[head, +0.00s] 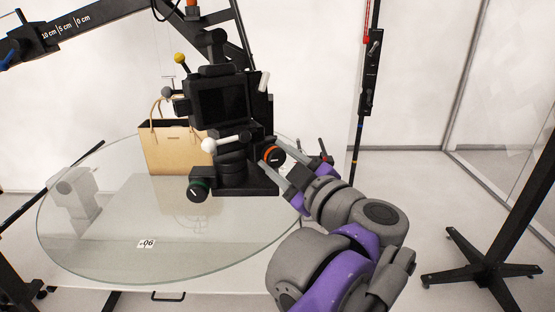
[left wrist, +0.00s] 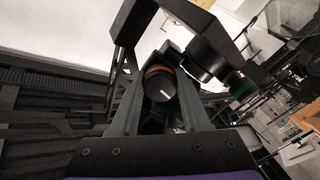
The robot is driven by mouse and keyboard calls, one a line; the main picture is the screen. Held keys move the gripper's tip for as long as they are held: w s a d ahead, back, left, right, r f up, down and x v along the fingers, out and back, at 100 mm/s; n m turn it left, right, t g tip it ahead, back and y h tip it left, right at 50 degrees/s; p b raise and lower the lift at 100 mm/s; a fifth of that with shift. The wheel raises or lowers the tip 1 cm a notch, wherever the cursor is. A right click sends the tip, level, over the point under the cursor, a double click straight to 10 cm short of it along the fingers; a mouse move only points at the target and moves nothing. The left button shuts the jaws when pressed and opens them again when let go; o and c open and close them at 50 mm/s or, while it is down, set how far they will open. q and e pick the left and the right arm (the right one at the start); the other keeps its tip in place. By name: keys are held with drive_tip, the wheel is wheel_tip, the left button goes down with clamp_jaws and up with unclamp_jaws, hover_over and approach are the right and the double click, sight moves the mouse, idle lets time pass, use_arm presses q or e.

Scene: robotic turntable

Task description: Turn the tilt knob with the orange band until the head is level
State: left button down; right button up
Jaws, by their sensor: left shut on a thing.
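The black tilt knob with the orange band (head: 272,153) is on the right side of the black head (head: 232,172), which stands on the glass turntable (head: 110,245). It also shows in the left wrist view (left wrist: 160,82), with a short white mark on its face. My left gripper (head: 284,172) is shut on this knob, one finger on each side; its fingers (left wrist: 155,95) flank the knob in the wrist view. The camera (head: 221,101) on top of the head looks slightly tilted in the picture. My right gripper is not in view.
A knob with a green band (head: 198,189) is at the head's lower left. A white-tipped handle (head: 208,145) sticks out in front. A tan bag (head: 165,150) stands behind on the glass. A black stand (head: 490,262) is at the right.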

use_arm(q)
drive_tip(key=shift+m, duration=1.6)
drive_tip(key=shift+c, duration=1.9)
unclamp_jaws()
drive_tip(key=shift+s, duration=0.1)
drive_tip(key=b+v, duration=0.1)
drive_tip(key=v, duration=0.9)
drive_tip(key=shift+s+d, duration=0.2)
drive_tip(key=shift+s, duration=0.05)
